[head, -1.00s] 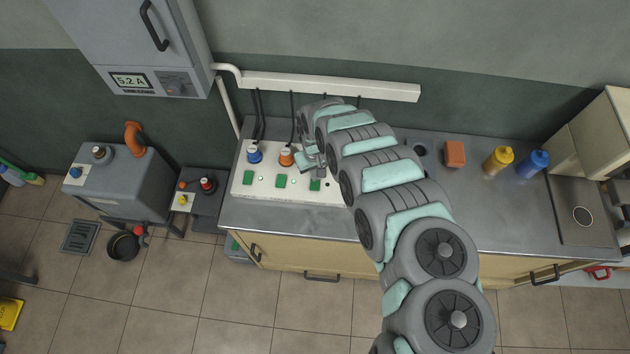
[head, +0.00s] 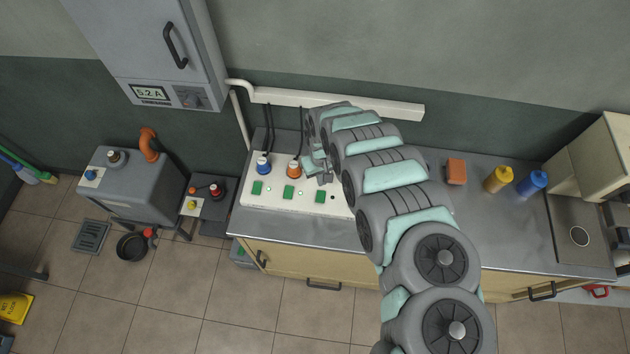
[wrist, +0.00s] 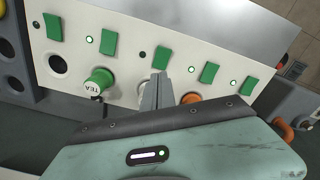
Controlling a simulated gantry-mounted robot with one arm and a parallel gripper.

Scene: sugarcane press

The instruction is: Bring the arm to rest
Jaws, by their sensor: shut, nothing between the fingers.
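My gripper (head: 325,178) is over the right part of a white socket panel (head: 268,195) on the counter. Its two fingers (wrist: 158,90) are together and empty in the wrist view, in front of the panel's face between a green plug and an orange plug; I cannot tell how far above the panel they are. The orange plug (head: 294,168) and a blue plug (head: 263,165) stand in the panel in the head view. The green plug (wrist: 98,82), marked TEA, shows in the wrist view. The orange plug (wrist: 191,98) is partly hidden behind my gripper there. My arm hides the panel's right end in the head view.
A white cable duct (head: 290,97) runs along the wall behind. An orange block (head: 456,171), a yellow bottle (head: 498,179) and a blue bottle (head: 532,184) stand right of my arm. A wall cabinet (head: 140,45) is upper left.

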